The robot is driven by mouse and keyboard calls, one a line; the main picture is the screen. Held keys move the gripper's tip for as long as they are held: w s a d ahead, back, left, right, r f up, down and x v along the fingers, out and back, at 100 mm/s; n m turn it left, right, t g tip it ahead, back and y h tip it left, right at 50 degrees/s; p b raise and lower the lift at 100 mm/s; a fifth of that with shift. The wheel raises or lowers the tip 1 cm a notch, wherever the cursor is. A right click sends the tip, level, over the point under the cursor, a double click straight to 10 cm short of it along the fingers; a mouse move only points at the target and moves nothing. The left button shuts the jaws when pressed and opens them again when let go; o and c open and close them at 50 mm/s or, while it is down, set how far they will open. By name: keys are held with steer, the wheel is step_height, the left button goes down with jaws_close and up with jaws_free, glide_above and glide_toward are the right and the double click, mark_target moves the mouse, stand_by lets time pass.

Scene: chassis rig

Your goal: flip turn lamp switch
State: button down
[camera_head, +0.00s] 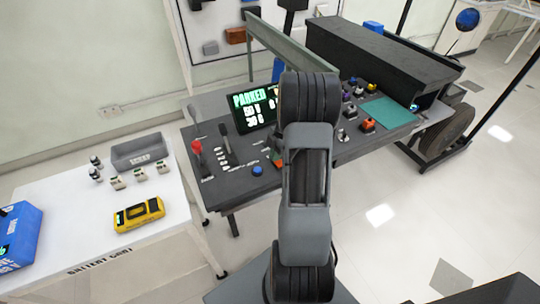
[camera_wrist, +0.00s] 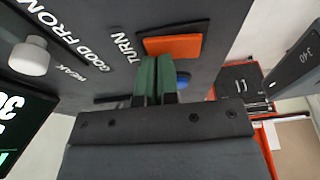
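My gripper (camera_wrist: 157,78) has two green fingers lying almost together, with only a thin dark line between them. Nothing shows held in them. They are over the dark console panel, just beside the printed word TURN (camera_wrist: 125,48). An orange rectangular piece (camera_wrist: 172,46) lies next to that word, just beyond the fingertips. A blue round knob (camera_wrist: 183,80) shows partly behind the fingers. I cannot tell whether the fingertips touch the panel or the orange piece. In the head view, my arm covers most of the gripper and this part of the console (camera_head: 240,185).
A white knob (camera_wrist: 30,56) and a lit screen (camera_wrist: 12,125) are left of the gripper. The head view shows a red-topped lever (camera_head: 197,148), a blue button (camera_head: 257,171) and a PARKED display (camera_head: 253,108). A white cart (camera_head: 100,205) holds a yellow meter (camera_head: 139,214).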

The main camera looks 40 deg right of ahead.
steer(key=shift+s+d, duration=0.1)
steer(key=shift+s, duration=0.1)
steer(key=shift+s, duration=0.1)
steer(key=shift+s+a+r, duration=0.2)
steer(key=shift+s, duration=0.4)
steer(key=shift+r, duration=0.1)
steer(key=shift+w+r, duration=0.1)
steer(key=shift+r, duration=0.25)
steer(key=w+p+v, duration=0.1)
steer(key=w+v, duration=0.1)
steer(key=v, duration=1.1)
steer(key=shift+a, duration=0.15)
